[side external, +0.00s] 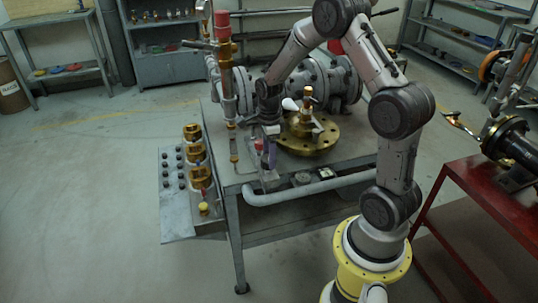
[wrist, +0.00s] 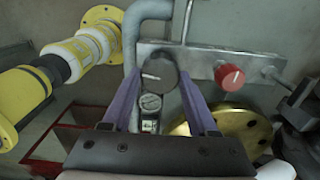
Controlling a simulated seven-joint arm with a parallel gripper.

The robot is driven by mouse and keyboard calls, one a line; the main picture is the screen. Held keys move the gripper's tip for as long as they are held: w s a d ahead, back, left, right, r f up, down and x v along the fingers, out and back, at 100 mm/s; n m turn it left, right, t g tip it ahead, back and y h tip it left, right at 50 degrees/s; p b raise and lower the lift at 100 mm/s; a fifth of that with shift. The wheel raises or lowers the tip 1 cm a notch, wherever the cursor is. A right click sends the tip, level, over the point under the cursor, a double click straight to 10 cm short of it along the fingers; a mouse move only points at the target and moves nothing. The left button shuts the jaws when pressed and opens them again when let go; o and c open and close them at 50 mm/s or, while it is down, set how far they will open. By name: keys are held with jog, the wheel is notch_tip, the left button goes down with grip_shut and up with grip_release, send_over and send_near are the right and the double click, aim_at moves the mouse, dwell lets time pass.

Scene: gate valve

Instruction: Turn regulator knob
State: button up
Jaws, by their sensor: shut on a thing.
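A dark round regulator knob (wrist: 158,77) with a pale pointer line sits on the metal manifold plate (wrist: 205,62) in the wrist view. My gripper (wrist: 160,80) has its two purple fingers on either side of the knob, shut on it. The exact contact at the fingertips is hard to see. In the side view my gripper (side external: 270,160) points down at the near edge of the table, and its fingers hide the dark knob there. A red knob (wrist: 230,77) stands on the same plate, right of the fingers; it also shows in the side view (side external: 259,143).
A brass flange (side external: 310,135) lies on the grey table (side external: 345,165) beside my gripper. A vertical pipe with a red top (side external: 223,60) stands close on its left. A grey pipe (side external: 310,188) runs along the table's front. A red table (side external: 490,205) is at right.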

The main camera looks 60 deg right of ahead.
jog(key=shift+r, duration=0.15)
dwell(0.3)
jog(key=o, duration=1.4)
jog(key=shift+c, duration=0.2)
notch_tip(320, 180, up, 14)
